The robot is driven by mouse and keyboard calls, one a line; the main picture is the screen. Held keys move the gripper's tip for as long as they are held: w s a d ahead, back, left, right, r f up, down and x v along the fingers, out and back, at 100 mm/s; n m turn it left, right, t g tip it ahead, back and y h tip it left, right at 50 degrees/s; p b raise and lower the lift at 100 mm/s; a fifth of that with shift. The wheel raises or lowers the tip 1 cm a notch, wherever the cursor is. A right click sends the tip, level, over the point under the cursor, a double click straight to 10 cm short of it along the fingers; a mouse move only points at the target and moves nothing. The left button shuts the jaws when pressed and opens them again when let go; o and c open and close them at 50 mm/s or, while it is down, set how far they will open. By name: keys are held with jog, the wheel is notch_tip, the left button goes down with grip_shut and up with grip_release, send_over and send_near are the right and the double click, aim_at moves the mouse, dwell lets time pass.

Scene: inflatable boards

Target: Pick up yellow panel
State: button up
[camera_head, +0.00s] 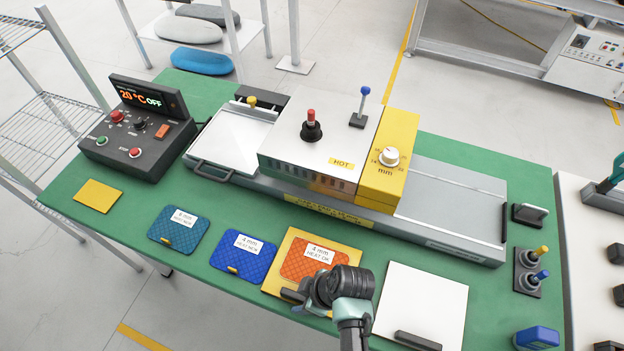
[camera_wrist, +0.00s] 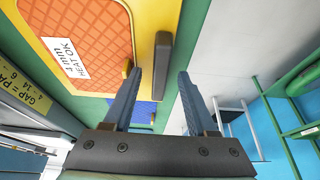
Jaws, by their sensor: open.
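A yellow panel (camera_head: 275,277) lies at the front of the green table with an orange quilted pad (camera_head: 312,258) labelled "4 mm HEAT OK" on it. In the wrist view the yellow panel (camera_wrist: 143,28) has a dark bar handle (camera_wrist: 162,62) along its edge. My gripper (camera_wrist: 159,72) is open, with the handle's near end about between its fingertips; I cannot tell whether they touch. In the head view my wrist hides the panel's front right part and the fingers. A smaller plain yellow sheet (camera_head: 98,195) lies at the left of the table.
Two blue pads, one teal (camera_head: 178,230) and one darker (camera_head: 243,257), lie left of the panel. A white panel with a dark handle (camera_head: 425,300) lies to the right. The press machine (camera_head: 320,140) stands behind. The control box (camera_head: 138,135) is at back left.

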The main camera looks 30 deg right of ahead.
jog(key=shift+f, duration=0.25)
dwell(0.4)
jog(key=shift+c, duration=0.3)
grip_shut()
dwell(1.1)
